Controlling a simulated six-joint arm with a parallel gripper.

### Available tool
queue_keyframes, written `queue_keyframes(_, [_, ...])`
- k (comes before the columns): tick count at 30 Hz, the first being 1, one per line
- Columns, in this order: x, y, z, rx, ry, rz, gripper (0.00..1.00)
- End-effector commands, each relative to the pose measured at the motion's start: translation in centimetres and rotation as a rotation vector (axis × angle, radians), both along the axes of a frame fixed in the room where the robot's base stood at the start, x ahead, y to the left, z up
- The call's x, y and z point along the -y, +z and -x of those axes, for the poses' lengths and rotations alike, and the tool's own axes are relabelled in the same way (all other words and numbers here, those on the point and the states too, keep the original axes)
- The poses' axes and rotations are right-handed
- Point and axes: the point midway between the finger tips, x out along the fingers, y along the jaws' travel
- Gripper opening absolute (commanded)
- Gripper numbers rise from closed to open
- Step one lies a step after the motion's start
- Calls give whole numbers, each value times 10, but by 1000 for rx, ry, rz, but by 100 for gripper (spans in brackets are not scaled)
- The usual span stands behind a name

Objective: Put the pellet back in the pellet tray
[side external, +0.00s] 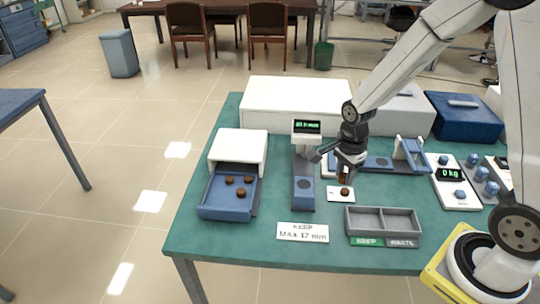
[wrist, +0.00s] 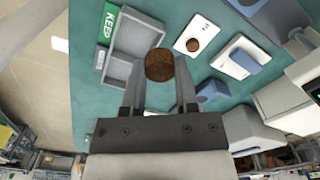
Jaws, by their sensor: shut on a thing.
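My gripper (side external: 344,174) is shut on a brown round pellet (wrist: 159,66), seen between the fingertips in the wrist view. It is held above the table, close to a white card (side external: 333,196). Another brown pellet (side external: 345,191) lies on that card, which also shows in the wrist view with its pellet (wrist: 193,45). The blue pellet tray (side external: 222,211) sticks out from a white box (side external: 239,145) at the left of the table. It holds 3 brown pellets (side external: 241,193), and my gripper is well to its right.
A display gauge (side external: 304,190) stands between the tray and my gripper. A grey two-compartment bin (side external: 383,220), with KEEP and WASTE labels, is in front. A scale (side external: 454,190) reading 0 kg is at right.

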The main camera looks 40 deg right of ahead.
Motion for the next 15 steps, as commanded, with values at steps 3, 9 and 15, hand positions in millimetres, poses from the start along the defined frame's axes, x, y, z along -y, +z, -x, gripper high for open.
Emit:
queue_keyframes(3, [0,0,0,0,0,0,0])
queue_keyframes(9, [0,0,0,0,0,0,0])
queue_keyframes(15, [-1,0,-3,0,4,0,0])
